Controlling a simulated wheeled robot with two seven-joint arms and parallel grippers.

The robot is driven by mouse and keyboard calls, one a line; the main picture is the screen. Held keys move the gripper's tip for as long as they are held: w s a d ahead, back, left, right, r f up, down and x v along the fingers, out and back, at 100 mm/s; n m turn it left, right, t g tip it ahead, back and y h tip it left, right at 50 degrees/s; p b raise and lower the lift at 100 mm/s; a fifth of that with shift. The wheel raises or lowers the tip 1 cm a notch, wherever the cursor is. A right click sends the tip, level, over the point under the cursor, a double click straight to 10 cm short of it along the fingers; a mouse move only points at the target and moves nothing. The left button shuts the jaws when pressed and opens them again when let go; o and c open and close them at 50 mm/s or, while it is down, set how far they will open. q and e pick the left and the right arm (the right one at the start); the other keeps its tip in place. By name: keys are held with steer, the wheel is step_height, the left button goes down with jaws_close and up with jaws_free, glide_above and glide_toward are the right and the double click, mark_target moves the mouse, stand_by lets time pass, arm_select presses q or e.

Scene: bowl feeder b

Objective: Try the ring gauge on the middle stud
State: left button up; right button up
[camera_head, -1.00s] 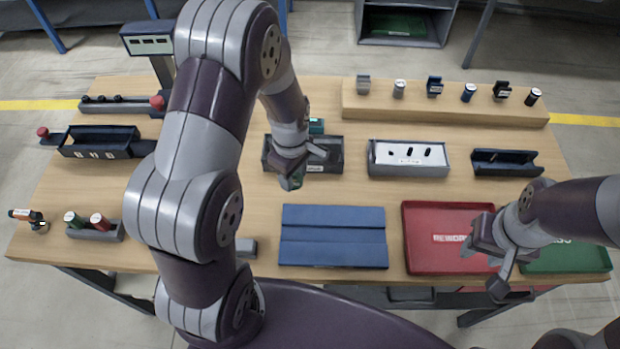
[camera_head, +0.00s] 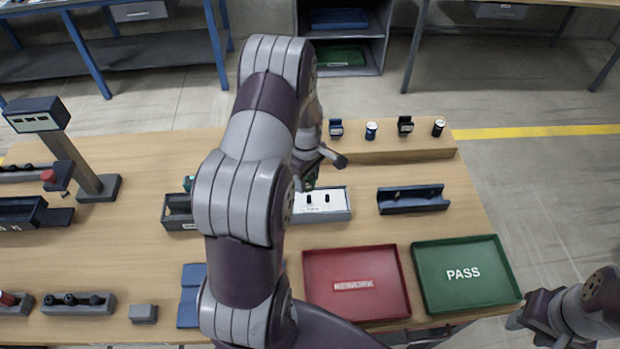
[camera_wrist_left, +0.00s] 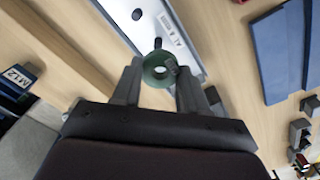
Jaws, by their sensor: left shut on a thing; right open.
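The ring gauge is a green ring (camera_wrist_left: 158,69), held between the fingertips of my left gripper (camera_wrist_left: 157,80) in the left wrist view. In the head view my left gripper (camera_head: 311,178) is above the stud tray (camera_head: 335,216), a grey tray with a white plate. Two black studs show there, one (camera_head: 308,198) close to the gripper and one (camera_head: 327,198) to its right; my arm may hide another. In the wrist view two studs (camera_wrist_left: 158,42) (camera_wrist_left: 137,14) show beyond the ring, which looks apart from them. My right gripper (camera_head: 532,318) is open and empty at the lower right.
A red rework tray (camera_head: 357,310) and a green pass tray (camera_head: 468,300) lie at the front right. A dark blue cradle (camera_head: 413,205) is right of the stud tray. A wooden shelf (camera_head: 390,152) with gauges stands behind. A display post (camera_head: 75,150) stands at left.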

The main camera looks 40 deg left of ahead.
mark_target(308, 196)
arm_select(q)
steer(key=shift+w+d, duration=0.25)
steer(key=shift+w+f, duration=0.1)
steer(key=shift+f, duration=0.2)
steer(key=f+b, duration=0.2)
steer(key=shift+s+a+f, duration=0.1)
steer(key=shift+s+f, duration=0.1)
steer(key=shift+f, duration=0.2)
steer(key=shift+f+b, duration=0.4)
steer(key=shift+w+f, duration=0.1)
steer(key=shift+f, duration=0.05)
arm_select(e)
steer(key=f, duration=0.3)
steer(key=shift+w+d, duration=0.2)
steer(key=shift+w, duration=0.1)
steer(key=shift+s, duration=0.1)
steer(key=shift+r, duration=0.2)
